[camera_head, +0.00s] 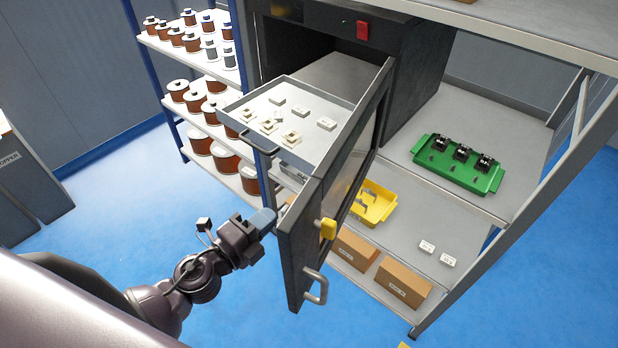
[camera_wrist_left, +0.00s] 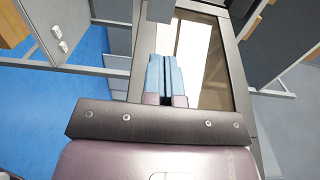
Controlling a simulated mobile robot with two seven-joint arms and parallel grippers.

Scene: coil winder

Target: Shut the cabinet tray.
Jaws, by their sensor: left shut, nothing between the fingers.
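The cabinet tray (camera_head: 310,98) is a grey metal tray, pulled out of the dark cabinet (camera_head: 418,75) and carrying several small white blocks. Its front handle (camera_head: 262,147) faces my left arm. The cabinet door (camera_head: 298,245) stands open to the tray's right, with a glass pane and a metal handle (camera_head: 317,287). My left gripper (camera_head: 272,214) is shut and empty, beside the door's edge and below the tray. In the left wrist view its blue fingers (camera_wrist_left: 167,75) overlap the door frame (camera_wrist_left: 243,75); I cannot tell whether they touch. My right gripper is out of view.
A shelf of copper spools (camera_head: 200,100) stands left of the cabinet. A green tray (camera_head: 430,160) with black parts, a yellow bin (camera_head: 385,210) and cardboard boxes (camera_head: 403,283) sit on the right shelves. Blue floor (camera_head: 110,200) is clear at left.

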